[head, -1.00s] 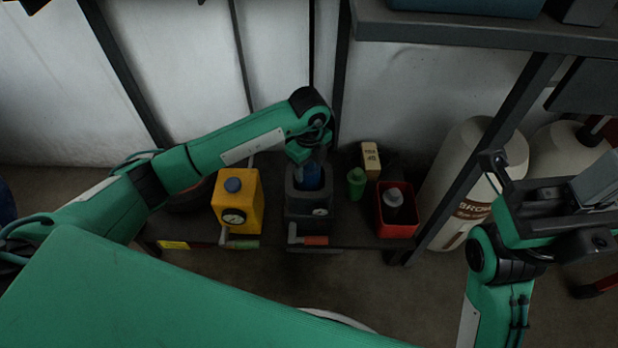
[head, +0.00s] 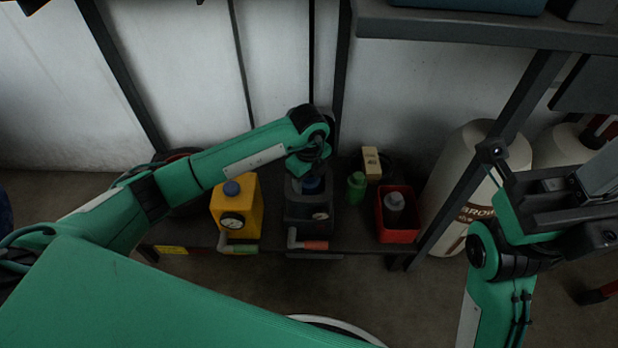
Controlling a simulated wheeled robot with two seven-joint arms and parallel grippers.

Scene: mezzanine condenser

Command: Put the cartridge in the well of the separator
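The separator (head: 297,213) is a dark grey box with a small gauge and a red-handled lever, standing on the low dark shelf. The blue cartridge (head: 312,186) is upright at the well in its top; only a small upper part shows. My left gripper (head: 309,177) points down right over the well, at the cartridge. Its fingers are mostly hidden by my wrist and are too small and dark to tell whether they still grip. My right gripper (head: 590,185) is at the right edge, away from the shelf, partly cut off; its fingertips are not clear.
A yellow canister (head: 236,205) with a blue cap, gauge and green-handled lever stands left of the separator. To the right are a green bottle (head: 356,188), a cream box (head: 371,163) and a red bin (head: 399,232) holding a grey bottle (head: 394,205). A dark upper shelf (head: 480,32) overhangs the right.

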